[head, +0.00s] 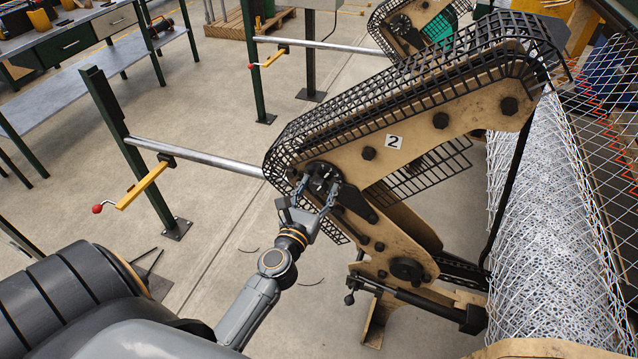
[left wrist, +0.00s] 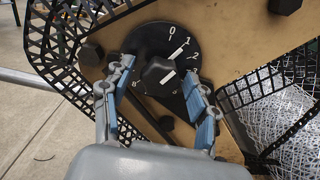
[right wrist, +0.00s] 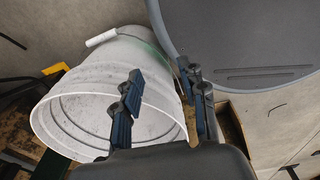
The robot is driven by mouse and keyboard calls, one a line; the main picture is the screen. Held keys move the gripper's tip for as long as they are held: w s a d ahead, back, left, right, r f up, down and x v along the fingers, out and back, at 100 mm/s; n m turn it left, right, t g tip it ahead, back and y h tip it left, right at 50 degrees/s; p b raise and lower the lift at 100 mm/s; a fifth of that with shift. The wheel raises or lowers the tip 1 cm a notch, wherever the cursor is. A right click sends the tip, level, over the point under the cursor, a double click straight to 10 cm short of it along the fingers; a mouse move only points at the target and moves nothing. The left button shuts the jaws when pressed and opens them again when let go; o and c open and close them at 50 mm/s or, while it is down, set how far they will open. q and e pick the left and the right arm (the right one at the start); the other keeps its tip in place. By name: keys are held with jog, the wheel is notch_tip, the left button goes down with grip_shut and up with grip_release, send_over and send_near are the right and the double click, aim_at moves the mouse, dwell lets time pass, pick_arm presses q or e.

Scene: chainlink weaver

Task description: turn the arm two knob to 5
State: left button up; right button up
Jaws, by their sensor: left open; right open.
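The arm two knob (left wrist: 156,72) is a dark knob with a white line, in the middle of a black dial (left wrist: 150,40). The numbers 0, 1 and 2 show along the dial's upper right edge. The white line points up and right, roughly toward 1 to 2. My fingers hide part of the dial. In the head view the dial (head: 318,174) sits at the lower left end of the tan arm marked 2 (head: 395,141). My left gripper (left wrist: 160,78) is open, with one finger on each side of the knob. My right gripper (right wrist: 160,78) is open and empty.
A white bucket (right wrist: 75,95) lies tilted behind the right fingers. Black mesh guards (head: 385,92) edge the arm. A metal bar with a yellow red-tipped handle (head: 142,186) stands left. A wire mesh roll (head: 545,220) is right. The floor between is mostly clear.

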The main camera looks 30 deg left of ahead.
pick_arm(q)
jog(key=shift+w+a, duration=0.15)
jog(key=shift+w, duration=0.3)
pick_arm(e)
jog(key=shift+w+a, duration=0.2)
jog(key=shift+a, duration=0.3)
pick_arm(q)
jog(key=shift+c, duration=0.5)
jog(key=c, duration=1.1)
jog(key=shift+o, duration=0.2)
pick_arm(e)
jog(key=shift+d, duration=0.35)
pick_arm(q)
jog(key=shift+m, duration=0.3)
pick_arm(e)
jog(key=shift+r, duration=0.15)
